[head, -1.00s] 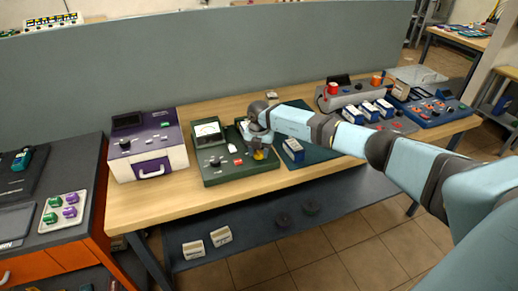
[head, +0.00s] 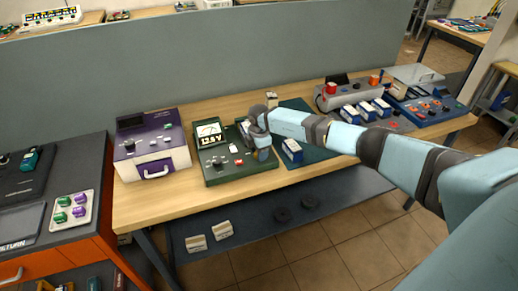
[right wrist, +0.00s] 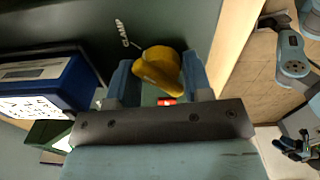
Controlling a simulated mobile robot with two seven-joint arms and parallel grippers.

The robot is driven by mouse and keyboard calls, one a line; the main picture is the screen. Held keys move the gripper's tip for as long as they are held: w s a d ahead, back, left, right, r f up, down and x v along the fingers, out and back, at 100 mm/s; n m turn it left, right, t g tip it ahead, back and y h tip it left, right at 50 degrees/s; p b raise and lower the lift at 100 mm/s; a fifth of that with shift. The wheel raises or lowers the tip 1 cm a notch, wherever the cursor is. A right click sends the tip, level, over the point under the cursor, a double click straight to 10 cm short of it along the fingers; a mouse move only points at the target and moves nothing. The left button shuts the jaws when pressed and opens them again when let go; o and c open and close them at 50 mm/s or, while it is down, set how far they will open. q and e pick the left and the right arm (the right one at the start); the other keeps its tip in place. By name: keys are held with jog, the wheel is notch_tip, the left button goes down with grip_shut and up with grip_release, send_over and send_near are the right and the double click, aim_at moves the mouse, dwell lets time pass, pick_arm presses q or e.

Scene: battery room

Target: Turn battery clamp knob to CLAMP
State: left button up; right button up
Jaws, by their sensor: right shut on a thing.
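The green tester panel (head: 222,172) stands on the wooden bench. My right gripper (head: 262,150) is over its right side and hides the knob in the head view. In the right wrist view the yellow clamp knob (right wrist: 158,68) sits between the two blue fingers of my right gripper (right wrist: 160,85), shut on it. A white CLAMP label (right wrist: 122,34) is just up and left of the knob. Which way the knob points is hard to tell. A blue battery with a white label (right wrist: 42,85) shows left of the gripper. The panel's meter (head: 209,133) shows large digits.
A purple and white unit (head: 150,155) stands left of the panel. A blue battery (head: 292,150) is close to the right of my gripper, on a dark mat. Several blue batteries (head: 366,111) stand farther right. A grey partition (head: 220,65) runs behind the bench.

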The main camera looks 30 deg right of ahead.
jog(key=shift+o, duration=0.2)
jog(key=shift+r+m, duration=0.1)
jog(key=shift+m, duration=0.5)
jog(key=shift+p, duration=0.3)
jog(key=shift+a, duration=0.15)
jog(key=o, duration=0.8)
jog(key=shift+a, duration=0.15)
jog(key=shift+w, duration=0.1)
jog(key=shift+d+r, duration=0.2)
jog(key=shift+r, duration=0.25)
notch_tip(320, 180, up, 13)
jog(key=b, duration=0.1)
jog(key=shift+a+b, duration=0.2)
jog(key=shift+b, duration=0.15)
jog(key=shift+a+f, duration=0.1)
jog(key=shift+f, duration=0.05)
